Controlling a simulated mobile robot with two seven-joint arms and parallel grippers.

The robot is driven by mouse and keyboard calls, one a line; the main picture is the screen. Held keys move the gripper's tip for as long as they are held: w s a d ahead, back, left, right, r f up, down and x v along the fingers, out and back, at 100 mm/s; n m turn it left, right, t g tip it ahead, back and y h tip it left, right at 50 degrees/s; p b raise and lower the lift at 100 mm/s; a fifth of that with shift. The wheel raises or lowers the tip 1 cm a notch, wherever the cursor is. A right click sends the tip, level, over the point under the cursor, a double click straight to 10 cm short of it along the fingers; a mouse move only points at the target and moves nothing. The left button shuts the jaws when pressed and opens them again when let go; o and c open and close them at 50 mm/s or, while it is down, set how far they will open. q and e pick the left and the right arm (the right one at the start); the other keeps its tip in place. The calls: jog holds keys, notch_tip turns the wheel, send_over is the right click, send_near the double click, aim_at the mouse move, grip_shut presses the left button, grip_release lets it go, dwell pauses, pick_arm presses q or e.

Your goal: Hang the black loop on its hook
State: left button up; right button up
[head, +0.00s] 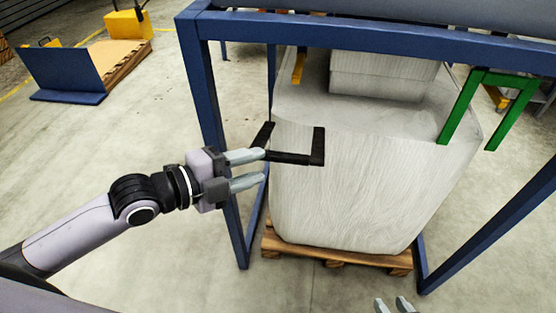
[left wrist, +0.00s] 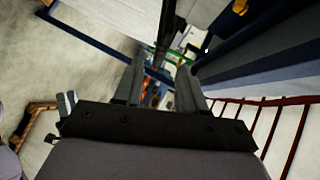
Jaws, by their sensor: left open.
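The black loop (head: 290,158) is a U-shaped strap at the near top edge of the big white bag (head: 350,190), its two legs pointing up. My left gripper (head: 264,168) is open beside the loop's left end, its upper finger close to the bar. In the left wrist view the loop's dark bar (left wrist: 163,35) runs to the gap between my open fingertips (left wrist: 160,68). I cannot tell if they touch. The loop's hook cannot be made out.
A blue frame (head: 210,110) stands around the bag, with a post close behind my left gripper. A green loop (head: 487,80) is up at the right beam, and a yellow loop (head: 299,66) shows at the back. The bag stands on a wooden pallet (head: 335,257).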

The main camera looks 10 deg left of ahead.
aim_at(277, 159)
pick_arm(q)
jog(key=shift+x, duration=3.2)
grip_shut()
